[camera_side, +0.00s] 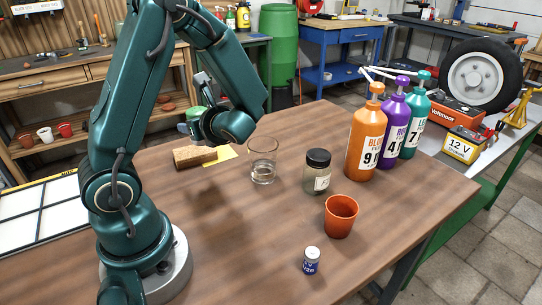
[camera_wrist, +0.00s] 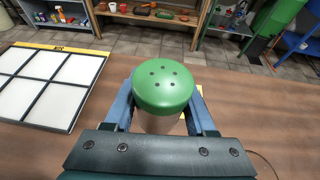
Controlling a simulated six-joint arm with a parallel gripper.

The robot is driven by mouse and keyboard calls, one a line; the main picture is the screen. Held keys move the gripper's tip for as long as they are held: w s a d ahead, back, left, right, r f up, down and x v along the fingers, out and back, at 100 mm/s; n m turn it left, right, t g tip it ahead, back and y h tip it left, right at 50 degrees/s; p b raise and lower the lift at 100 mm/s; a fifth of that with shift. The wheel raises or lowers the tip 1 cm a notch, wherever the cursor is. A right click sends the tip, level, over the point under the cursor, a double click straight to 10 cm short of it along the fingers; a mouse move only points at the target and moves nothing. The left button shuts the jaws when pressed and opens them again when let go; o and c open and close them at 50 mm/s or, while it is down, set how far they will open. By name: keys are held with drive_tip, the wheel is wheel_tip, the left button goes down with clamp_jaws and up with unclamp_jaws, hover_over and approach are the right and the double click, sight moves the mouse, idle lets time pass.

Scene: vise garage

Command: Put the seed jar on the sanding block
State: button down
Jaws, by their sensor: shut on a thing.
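My gripper (camera_wrist: 166,108) is shut on the seed jar (camera_wrist: 162,90), whose round green lid with small holes fills the middle of the wrist view. Its pale body shows just below the lid between the two blue fingers. In the side view only a bit of the jar's green lid (camera_side: 194,112) shows; my wrist hides the rest. The sanding block (camera_side: 194,157) is a brown block lying on the wooden table, below the jar in the side view. The jar appears to be above the table. The gap between jar and block cannot be judged exactly.
A yellow sheet (camera_side: 222,154) lies beside the block. A clear glass (camera_side: 263,165), a black-lidded jar (camera_side: 317,172), an orange cup (camera_side: 340,216) and a small battery-like can (camera_side: 311,261) stand to the right. Pump bottles (camera_side: 366,140) stand farther right. A framed panel (camera_side: 32,222) lies left.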

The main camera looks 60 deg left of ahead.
drive_tip(key=s+a+r+n+g+h, duration=0.25)
drive_tip(key=s+a+n+g, duration=0.35)
drive_tip(key=s+a, duration=0.45)
hover_over(187, 147)
drive_tip(key=shift+g, duration=0.3)
wheel_tip(187, 147, down, 6)
drive_tip(key=shift+s+d+f, duration=0.1)
drive_tip(key=shift+s+f, duration=0.05)
drive_tip(key=shift+f, duration=2.1)
drive_tip(key=shift+f, duration=0.15)
drive_tip(key=shift+c, duration=1.1)
unclamp_jaws()
